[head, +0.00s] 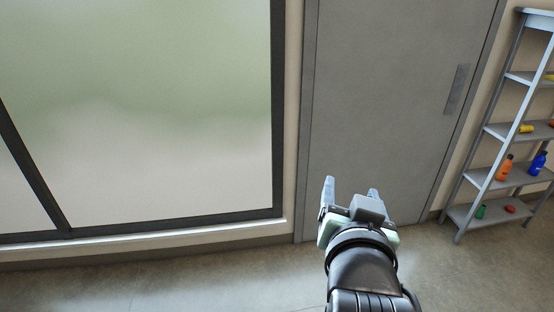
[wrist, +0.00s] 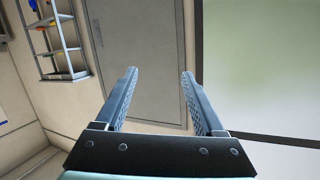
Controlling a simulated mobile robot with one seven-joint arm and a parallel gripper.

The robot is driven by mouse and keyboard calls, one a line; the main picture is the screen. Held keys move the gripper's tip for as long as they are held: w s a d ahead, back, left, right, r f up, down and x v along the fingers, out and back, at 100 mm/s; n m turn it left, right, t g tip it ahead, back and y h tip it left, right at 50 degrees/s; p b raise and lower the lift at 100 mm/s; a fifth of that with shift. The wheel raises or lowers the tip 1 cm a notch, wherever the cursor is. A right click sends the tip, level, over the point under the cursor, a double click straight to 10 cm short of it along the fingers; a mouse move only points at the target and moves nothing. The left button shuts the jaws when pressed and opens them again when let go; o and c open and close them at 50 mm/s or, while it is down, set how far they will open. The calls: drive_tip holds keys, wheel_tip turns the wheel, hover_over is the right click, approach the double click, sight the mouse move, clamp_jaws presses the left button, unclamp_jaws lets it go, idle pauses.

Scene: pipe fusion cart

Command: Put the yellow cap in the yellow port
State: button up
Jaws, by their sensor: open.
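My gripper (head: 350,190) is open and empty in the lower middle of the head view, with a grey door behind it. In the wrist view its two fingers (wrist: 160,95) stand apart with nothing between them. Small yellow items lie on the shelves at the right, one of them a yellow piece (head: 526,128) on a middle shelf. It is too small to tell whether it is the yellow cap. I see no yellow port in either view.
A grey shelf rack (head: 480,184) at the right holds an orange bottle (head: 504,168), a blue bottle (head: 537,163) and small coloured items. A closed grey door (head: 390,90) and a large frosted window (head: 140,110) fill the wall. The visible floor (head: 200,280) is clear.

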drive_tip(key=a+r+n+t+y, duration=0.1)
drive_tip(key=a+r+t, duration=0.15)
drive_tip(key=r, duration=0.35)
drive_tip(key=s+a+r+n+t, duration=0.1)
drive_tip(key=a+r+t, duration=0.15)
drive_tip(key=r, duration=0.25)
drive_tip(key=a+r+n+t+y, duration=0.1)
drive_tip(key=a+r, duration=0.2)
drive_tip(key=r, duration=0.3)
drive_tip(key=s+a+r+n+t+y, duration=0.1)
drive_tip(key=s+a+r+t, duration=0.2)
drive_tip(key=s+r, duration=0.2)
drive_tip(key=s+a+r+n+t+y, duration=0.1)
drive_tip(key=s+a+r+t, duration=0.2)
drive_tip(key=r, duration=0.6)
drive_tip(key=shift+s+a+t+y, duration=0.2)
drive_tip(key=shift+s+t+y, duration=0.1)
drive_tip(key=shift+s, duration=0.6)
drive_tip(key=shift+r, duration=0.1)
